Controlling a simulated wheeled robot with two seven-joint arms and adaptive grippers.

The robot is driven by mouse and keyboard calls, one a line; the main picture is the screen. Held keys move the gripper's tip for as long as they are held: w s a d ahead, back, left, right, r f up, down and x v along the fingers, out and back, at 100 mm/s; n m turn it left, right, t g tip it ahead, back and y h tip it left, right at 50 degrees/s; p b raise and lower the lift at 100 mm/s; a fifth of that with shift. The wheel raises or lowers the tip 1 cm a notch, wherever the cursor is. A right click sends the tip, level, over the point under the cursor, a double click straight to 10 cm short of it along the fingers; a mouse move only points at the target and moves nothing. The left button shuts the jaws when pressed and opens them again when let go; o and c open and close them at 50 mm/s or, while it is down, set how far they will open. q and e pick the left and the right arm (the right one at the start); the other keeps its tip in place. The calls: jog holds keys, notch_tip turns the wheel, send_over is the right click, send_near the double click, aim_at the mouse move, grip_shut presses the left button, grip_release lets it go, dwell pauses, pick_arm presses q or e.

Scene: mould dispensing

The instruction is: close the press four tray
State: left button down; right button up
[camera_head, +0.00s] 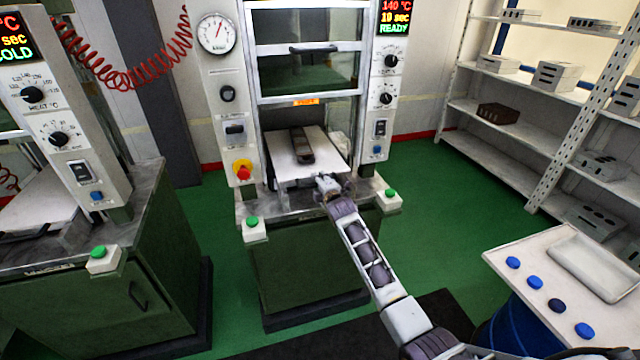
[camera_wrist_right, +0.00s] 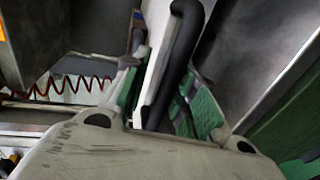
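The press with the READY display stands in the middle of the head view. Its white tray (camera_head: 285,166) sticks out at the front, sloping toward me, with a dark mould (camera_head: 301,146) on it. My right gripper (camera_head: 328,186) is at the tray's front edge. In the right wrist view, a black bar handle (camera_wrist_right: 177,55) beside a pale edge lies between the green-padded fingers of my right gripper (camera_wrist_right: 165,90). The fingers stand apart around the handle; I cannot tell whether they both touch it. My left gripper is not in view.
A second press (camera_head: 105,255), marked COLD, stands at the left. Green buttons (camera_head: 252,222) flank the tray. A side table (camera_head: 520,255) with several blue discs and a pale tray (camera_head: 597,262) is at the right. Shelves (camera_head: 510,160) stand behind it. Green floor lies open between.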

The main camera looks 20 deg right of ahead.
jog(key=shift+o, duration=0.2)
jog(key=shift+w+f, duration=0.1)
jog(key=shift+f, duration=0.1)
jog(key=shift+s, duration=0.25)
jog(key=shift+s, duration=0.15)
jog(key=shift+s, duration=0.15)
jog(key=s+r, duration=0.2)
jog(key=s, duration=0.8)
jog(key=shift+s+d+r, duration=0.2)
jog(key=shift+s+r, duration=0.05)
jog(key=shift+s, duration=0.15)
jog(key=shift+m, duration=0.3)
